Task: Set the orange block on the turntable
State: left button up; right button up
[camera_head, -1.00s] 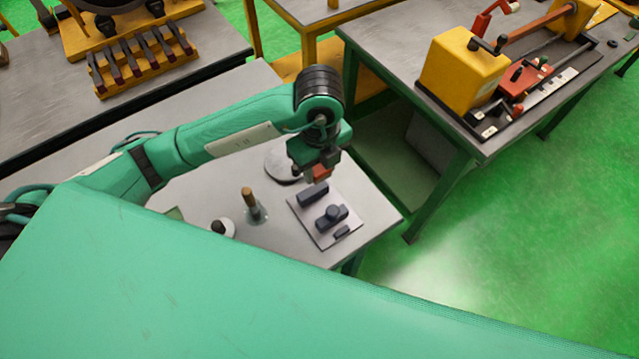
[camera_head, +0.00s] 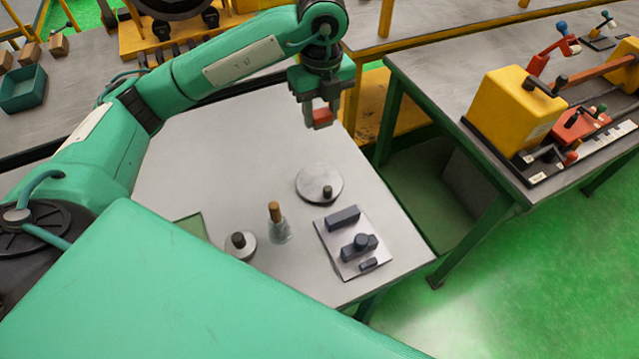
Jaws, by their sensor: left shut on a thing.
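The orange block (camera_head: 322,117) is a small red-orange piece between the fingers of my left gripper (camera_head: 319,112). The gripper is shut on it and points down, with the block held in the air above the far part of the small grey table. A round grey disc with a small dark knob, which looks like the turntable (camera_head: 316,184), lies on the table. It is below the block in the picture, apart from it. My right gripper is not in view.
A light plate with dark clamp parts (camera_head: 347,242) lies right of a bottle with a brown top (camera_head: 277,225). A small round piece with a dark knob (camera_head: 240,245) is on the left. The table (camera_head: 205,140) is clear at its far left. Another bench (camera_head: 440,85) holds yellow machinery.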

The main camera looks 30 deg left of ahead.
aim_at(318, 178)
pick_arm(q)
jog(key=shift+w+a+f, duration=0.1)
jog(key=shift+w+a, duration=0.2)
jog(key=shift+a, duration=0.25)
notch_tip(318, 178, down, 19)
jog(key=p, duration=0.4)
jog(key=shift+p, duration=0.3)
jog(key=shift+f, duration=0.2)
jog(key=shift+f, duration=0.1)
jog(key=shift+f, duration=0.15)
jog(key=o, duration=1)
jog(key=shift+r, duration=0.2)
